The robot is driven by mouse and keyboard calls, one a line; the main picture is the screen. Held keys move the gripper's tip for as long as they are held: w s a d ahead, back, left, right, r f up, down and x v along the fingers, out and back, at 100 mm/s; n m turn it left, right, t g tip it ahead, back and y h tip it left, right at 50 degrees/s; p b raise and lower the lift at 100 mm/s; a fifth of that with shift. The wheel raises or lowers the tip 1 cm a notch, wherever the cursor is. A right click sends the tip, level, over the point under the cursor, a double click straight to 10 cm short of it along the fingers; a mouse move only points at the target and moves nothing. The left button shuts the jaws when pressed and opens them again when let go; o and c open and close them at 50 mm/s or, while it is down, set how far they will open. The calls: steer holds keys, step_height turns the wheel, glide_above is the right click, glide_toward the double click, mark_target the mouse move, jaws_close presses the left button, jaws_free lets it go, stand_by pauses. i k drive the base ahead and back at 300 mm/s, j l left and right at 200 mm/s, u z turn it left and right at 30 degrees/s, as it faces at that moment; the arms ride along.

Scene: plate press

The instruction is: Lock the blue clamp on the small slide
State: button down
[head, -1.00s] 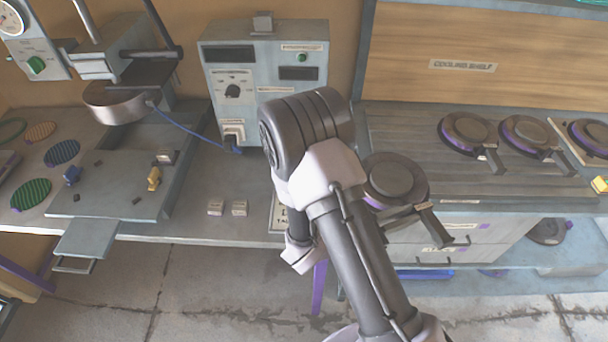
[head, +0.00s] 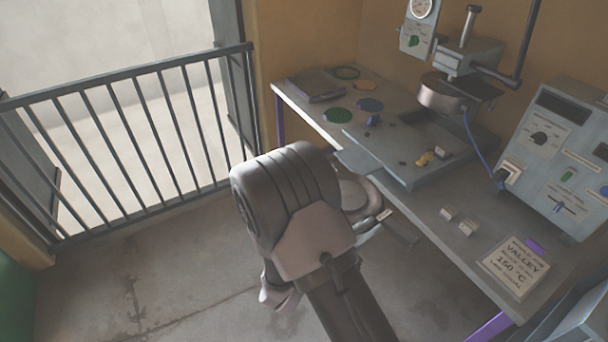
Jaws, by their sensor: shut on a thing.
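The small blue clamp (head: 374,120) stands near the left edge of the raised grey slide board (head: 395,155) under the press. I cannot tell from here if it is locked. An orange-yellow clamp (head: 423,159) stands on the board's right side. My gripper (head: 382,215) is mostly hidden behind my arm, below and in front of the board. It is shut on a dark round plate mould (head: 352,196), apparently by the handle. The mould is off the bench, beside my arm.
The press head (head: 443,92) hangs over the board. A control box (head: 560,160) stands right, a railing (head: 130,150) left. Floor left is clear.

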mark_target(386, 147)
steer(key=i+j+z, duration=1.1)
steer(key=j+z, duration=0.25)
steer(key=i+j+z, duration=0.15)
steer(key=j+z, duration=0.3)
steer(key=j, duration=0.3)
steer(key=j+z, duration=0.45)
steer(key=j, duration=0.25)
steer(key=j+z, duration=0.45)
steer(key=j, duration=0.3)
steer(key=k+j+z, duration=0.2)
steer(key=j+z, duration=0.25)
steer(key=j, duration=0.25)
